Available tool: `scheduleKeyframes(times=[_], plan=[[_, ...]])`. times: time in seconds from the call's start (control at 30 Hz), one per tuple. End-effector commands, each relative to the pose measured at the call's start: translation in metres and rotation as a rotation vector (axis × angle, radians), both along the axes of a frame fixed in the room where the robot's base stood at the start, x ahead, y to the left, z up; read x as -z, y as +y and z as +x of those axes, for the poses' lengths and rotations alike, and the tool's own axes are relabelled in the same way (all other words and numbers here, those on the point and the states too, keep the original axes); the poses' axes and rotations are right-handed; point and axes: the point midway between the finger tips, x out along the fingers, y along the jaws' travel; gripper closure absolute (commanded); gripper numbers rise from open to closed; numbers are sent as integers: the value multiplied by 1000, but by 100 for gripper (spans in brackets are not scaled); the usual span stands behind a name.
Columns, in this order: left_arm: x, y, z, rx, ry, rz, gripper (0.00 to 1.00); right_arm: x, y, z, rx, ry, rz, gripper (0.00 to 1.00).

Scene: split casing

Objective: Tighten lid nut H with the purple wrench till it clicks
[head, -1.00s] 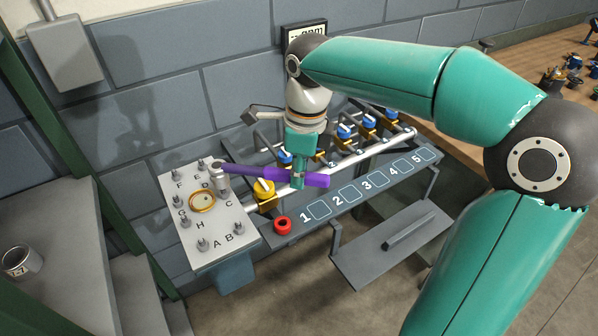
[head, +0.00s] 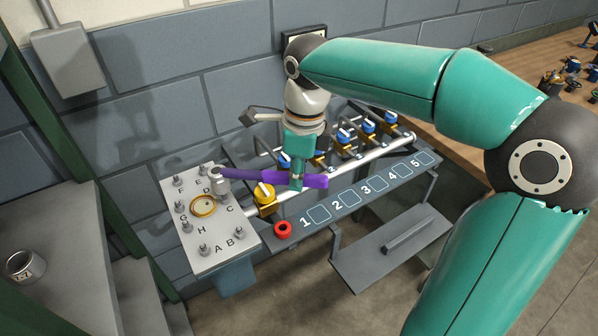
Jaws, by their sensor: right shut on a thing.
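The purple wrench (head: 262,175) is held level by my right gripper (head: 297,180), which is shut on its handle. My left gripper is not in view.
Several blue-handled valves line the pipe behind numbered squares. A grey wall is behind.

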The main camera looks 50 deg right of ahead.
Motion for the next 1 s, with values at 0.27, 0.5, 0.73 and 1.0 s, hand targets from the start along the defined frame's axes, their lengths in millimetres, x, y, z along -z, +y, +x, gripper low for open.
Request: scheduleKeyframes(times=[0.27,0.5,0.73,1.0], plan=[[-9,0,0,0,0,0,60,-12,65,-2,-1,-40,22,100],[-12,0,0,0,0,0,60,-16,98,-7,1,-59,38,100],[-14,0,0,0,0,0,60,-15,84,3,-96,-56,41,100],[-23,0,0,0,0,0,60,-16,58,29,-311,-51,48,100]])
